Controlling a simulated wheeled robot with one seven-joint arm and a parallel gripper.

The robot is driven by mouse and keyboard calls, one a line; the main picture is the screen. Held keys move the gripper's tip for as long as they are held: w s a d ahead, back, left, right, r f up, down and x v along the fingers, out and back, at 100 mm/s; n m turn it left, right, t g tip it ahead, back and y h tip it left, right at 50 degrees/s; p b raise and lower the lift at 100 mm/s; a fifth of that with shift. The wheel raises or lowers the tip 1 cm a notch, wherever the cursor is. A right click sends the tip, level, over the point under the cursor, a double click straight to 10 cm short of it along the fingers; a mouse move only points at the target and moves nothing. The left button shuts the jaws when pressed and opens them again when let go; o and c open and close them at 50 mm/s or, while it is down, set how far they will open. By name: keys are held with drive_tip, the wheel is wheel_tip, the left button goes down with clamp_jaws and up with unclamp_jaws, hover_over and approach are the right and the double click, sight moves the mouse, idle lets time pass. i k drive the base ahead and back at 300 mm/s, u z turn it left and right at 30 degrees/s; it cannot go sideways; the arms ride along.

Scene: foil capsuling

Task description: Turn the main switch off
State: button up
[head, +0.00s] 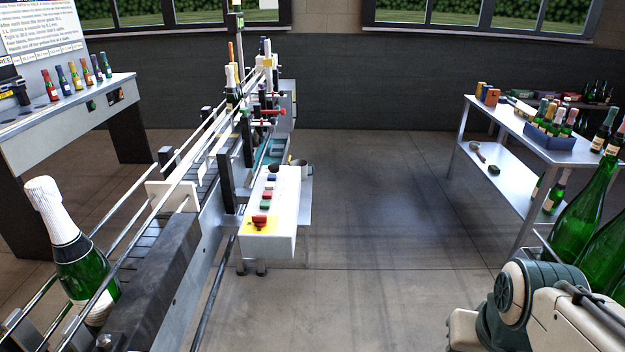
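A white control box (285,190) is mounted on the right side of the conveyor, near the middle of the head view. On its top, at the near end, a red rotary-looking knob (260,220) sits on a yellow plate (257,227); it looks like the main switch. Its exact turned position is too small to tell. A row of small coloured buttons (267,194) runs behind it. My gripper is out of view; only links of my arm show at the bottom right, well apart from the box.
The conveyor (150,240) with metal rails runs from the near left to the back. A white-foiled bottle (77,265) stands on it. A steel table (515,135) with bottles stands at the right; green bottles (585,210) are near my arm. The floor (380,220) between is clear.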

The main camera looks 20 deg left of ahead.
sight(260, 221)
drive_tip(key=u, duration=0.3)
drive_tip(key=i, duration=1.55)
drive_tip(key=u, duration=0.8)
drive_tip(key=i, duration=0.3)
drive_tip(key=u, duration=0.1)
